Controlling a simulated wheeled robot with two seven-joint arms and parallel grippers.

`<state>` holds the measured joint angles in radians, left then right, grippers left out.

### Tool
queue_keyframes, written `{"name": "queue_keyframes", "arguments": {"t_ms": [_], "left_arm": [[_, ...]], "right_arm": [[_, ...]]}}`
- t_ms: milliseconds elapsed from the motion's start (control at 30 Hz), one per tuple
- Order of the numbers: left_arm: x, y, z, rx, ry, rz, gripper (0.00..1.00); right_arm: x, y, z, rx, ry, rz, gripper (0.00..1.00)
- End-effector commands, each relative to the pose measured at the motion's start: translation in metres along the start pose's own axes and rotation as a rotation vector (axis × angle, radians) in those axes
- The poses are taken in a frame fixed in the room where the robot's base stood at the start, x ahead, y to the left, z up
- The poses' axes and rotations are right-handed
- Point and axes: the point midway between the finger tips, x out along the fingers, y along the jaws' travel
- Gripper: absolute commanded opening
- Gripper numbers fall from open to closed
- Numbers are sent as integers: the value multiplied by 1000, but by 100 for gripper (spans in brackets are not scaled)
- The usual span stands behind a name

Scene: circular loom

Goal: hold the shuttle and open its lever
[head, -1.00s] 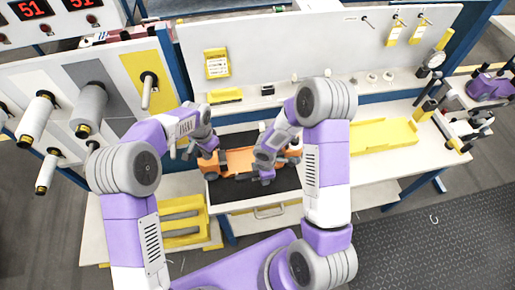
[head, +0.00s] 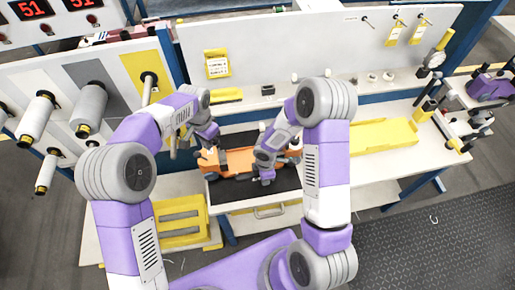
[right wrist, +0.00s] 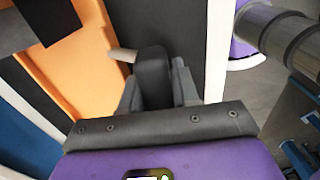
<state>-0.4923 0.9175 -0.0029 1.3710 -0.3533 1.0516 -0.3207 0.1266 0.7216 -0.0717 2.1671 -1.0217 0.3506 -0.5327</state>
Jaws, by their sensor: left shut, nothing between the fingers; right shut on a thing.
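The orange shuttle (head: 238,160) lies on the black mat (head: 230,191) on the workbench, its long side running left to right. My right gripper (head: 266,180) is at the shuttle's right part, shut on it. In the right wrist view, the orange shuttle body (right wrist: 85,60) is at the left and a dark upright part (right wrist: 152,75) stands between the grey fingers. My left gripper (head: 203,140) is shut and empty, just above the shuttle's left end. I cannot make out the lever clearly; my arms cover parts of the shuttle.
A yellow tray (head: 385,137) lies on the bench to the right. A white back panel (head: 290,50) stands behind. Thread spools (head: 88,105) stick out at the left, near my left arm. A yellow rack (head: 180,222) is at the lower left.

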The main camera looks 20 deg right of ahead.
Motion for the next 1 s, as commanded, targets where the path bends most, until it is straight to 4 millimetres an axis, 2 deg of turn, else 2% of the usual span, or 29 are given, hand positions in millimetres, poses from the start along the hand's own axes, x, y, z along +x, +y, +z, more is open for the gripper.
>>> {"name": "queue_keyframes", "arguments": {"t_ms": [33, 333, 367, 533, 867, 1000], "left_arm": [[-4, 0, -1, 0, 2, -1, 0], [-8, 1, -1, 0, 1, 0, 0], [-8, 1, -1, 0, 1, 0, 0], [-8, 1, -1, 0, 0, 0, 0], [-8, 1, -1, 0, 0, 0, 0], [-8, 1, -1, 0, 0, 0, 0]], "right_arm": [[5, -6, 3, 4, -7, -17, 0], [5, -6, 2, 3, -6, -16, 0], [5, -5, 2, 3, -5, -16, 33], [3, -4, 2, 2, -3, -11, 59], [-1, -1, 0, 0, 0, -3, 60], [-14, 0, 0, 3, 1, 1, 60]]}}
